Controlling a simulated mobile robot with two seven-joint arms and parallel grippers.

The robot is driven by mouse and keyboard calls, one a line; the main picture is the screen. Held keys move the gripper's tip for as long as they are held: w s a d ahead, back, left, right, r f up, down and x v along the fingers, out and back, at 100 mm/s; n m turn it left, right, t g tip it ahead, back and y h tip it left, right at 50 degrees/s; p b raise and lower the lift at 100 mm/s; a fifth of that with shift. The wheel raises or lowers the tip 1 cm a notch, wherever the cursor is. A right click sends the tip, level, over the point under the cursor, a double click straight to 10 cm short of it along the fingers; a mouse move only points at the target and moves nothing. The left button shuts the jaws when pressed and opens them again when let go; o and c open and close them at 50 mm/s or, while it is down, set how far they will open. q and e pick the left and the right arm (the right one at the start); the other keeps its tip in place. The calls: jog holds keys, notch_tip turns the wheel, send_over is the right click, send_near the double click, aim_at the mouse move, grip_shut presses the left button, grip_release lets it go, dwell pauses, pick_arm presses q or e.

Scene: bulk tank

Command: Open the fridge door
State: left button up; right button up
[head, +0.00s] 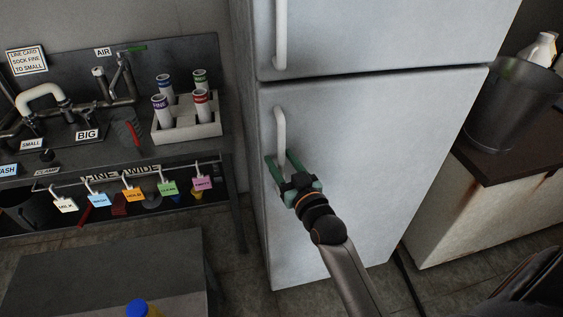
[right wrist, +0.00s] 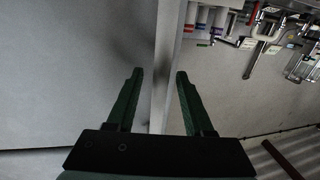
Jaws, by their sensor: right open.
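The white fridge (head: 350,190) stands in the middle of the head view with its upper door (head: 390,35) and lower door (head: 420,150) both shut. Each door has a vertical white handle near its left edge: the upper handle (head: 281,35) and the lower handle (head: 280,125). My right gripper (head: 281,162) is open at the bottom end of the lower handle. In the right wrist view, a pale bar that looks like the lower handle (right wrist: 166,60) runs between the two green fingers, with visible gaps. My left gripper is not in view.
A grey bench with pipes and a white rack (head: 188,130) of tubes stands left of the fridge; coloured tags hang below. A dark low table (head: 105,270) is at lower left. At right, a grey bucket (head: 510,105) stands on a rusty cabinet (head: 455,210). Floor shows before the fridge.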

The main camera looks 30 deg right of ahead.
grip_shut()
dwell(0.3)
dwell(1.1)
